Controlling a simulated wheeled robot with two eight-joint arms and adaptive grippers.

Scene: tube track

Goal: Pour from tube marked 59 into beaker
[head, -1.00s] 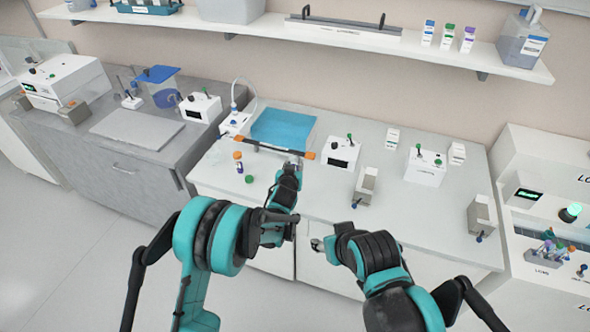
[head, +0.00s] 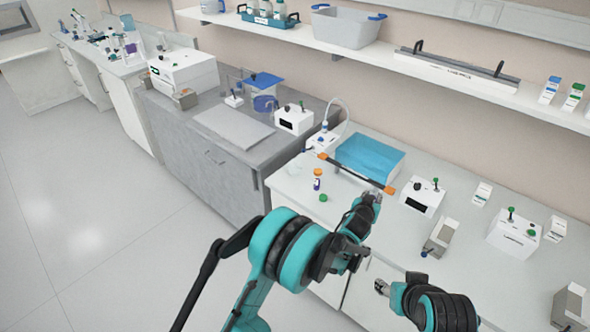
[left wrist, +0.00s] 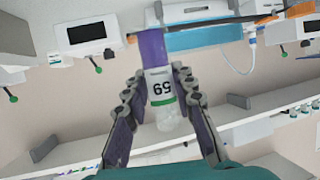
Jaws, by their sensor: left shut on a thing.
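My left gripper (left wrist: 163,100) is shut on a tube (left wrist: 160,85) in the left wrist view. The tube has a purple section, a white label with a green band, and a clear end. The number looks like 59 or 69; I cannot tell which. In the head view my left gripper (head: 371,197) is over the front of the white bench, near the bar's right orange end. The held tube is hard to make out there. A faint clear vessel (head: 294,169), possibly the beaker, stands at the bench's left end. My right gripper (head: 382,287) is low in front of the bench, its fingers unclear.
A black bar with orange ends (head: 355,172) lies by a blue-topped box (head: 370,158). An orange-capped vial (head: 317,180) and a green cap (head: 323,198) are on the bench's left part. White devices (head: 422,197) stand to the right. A grey bench (head: 215,150) adjoins on the left.

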